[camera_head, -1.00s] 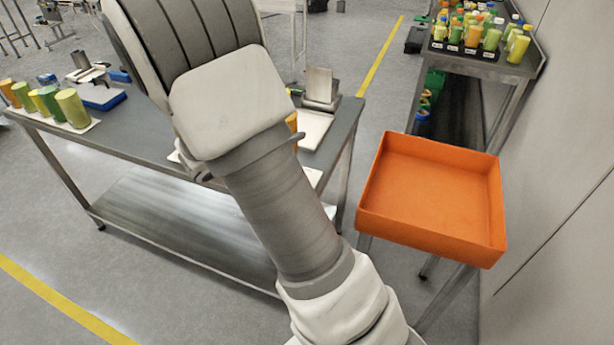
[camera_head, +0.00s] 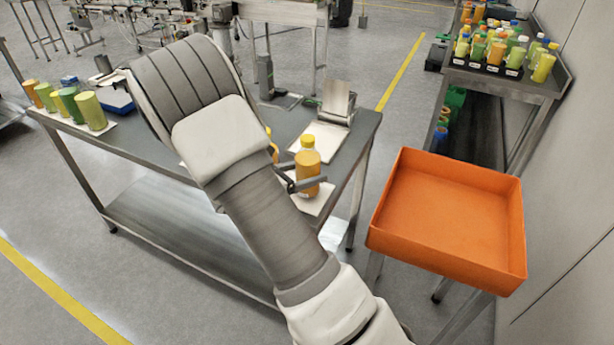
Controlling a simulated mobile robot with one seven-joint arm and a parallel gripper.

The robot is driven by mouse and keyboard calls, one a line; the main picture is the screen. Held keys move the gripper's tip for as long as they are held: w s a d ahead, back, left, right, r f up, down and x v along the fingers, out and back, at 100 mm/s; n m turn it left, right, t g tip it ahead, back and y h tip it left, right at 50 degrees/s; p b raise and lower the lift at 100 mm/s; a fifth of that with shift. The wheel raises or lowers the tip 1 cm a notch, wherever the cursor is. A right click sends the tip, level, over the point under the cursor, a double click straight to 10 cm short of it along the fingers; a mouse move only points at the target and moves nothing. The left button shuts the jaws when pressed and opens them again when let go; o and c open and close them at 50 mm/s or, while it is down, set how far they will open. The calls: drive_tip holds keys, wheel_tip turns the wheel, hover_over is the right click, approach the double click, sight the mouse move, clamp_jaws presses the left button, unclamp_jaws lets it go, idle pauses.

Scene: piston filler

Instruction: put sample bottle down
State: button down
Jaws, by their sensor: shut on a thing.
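An orange sample bottle (camera_head: 308,170) with a yellow cap is upright at the right end of the grey table. My gripper (camera_head: 307,184) is shut on it, with dark fingers around its lower body. The bottle is over or on a white mat (camera_head: 318,204) at the table's front edge; I cannot tell whether its base touches. My arm hides part of the gripper and the middle of the table. Another orange bottle (camera_head: 272,148) shows partly behind my arm.
A white board with a metal stand (camera_head: 336,103) is behind the bottle. Green and orange containers (camera_head: 90,110) stand at the table's left end. An orange tray (camera_head: 450,215) is to the right. A shelf with several bottles (camera_head: 500,85) is at the back right.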

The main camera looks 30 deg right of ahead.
drive_tip(key=shift+f, duration=0.35)
drive_tip(key=shift+f, duration=0.1)
drive_tip(key=shift+f, duration=0.15)
unclamp_jaws()
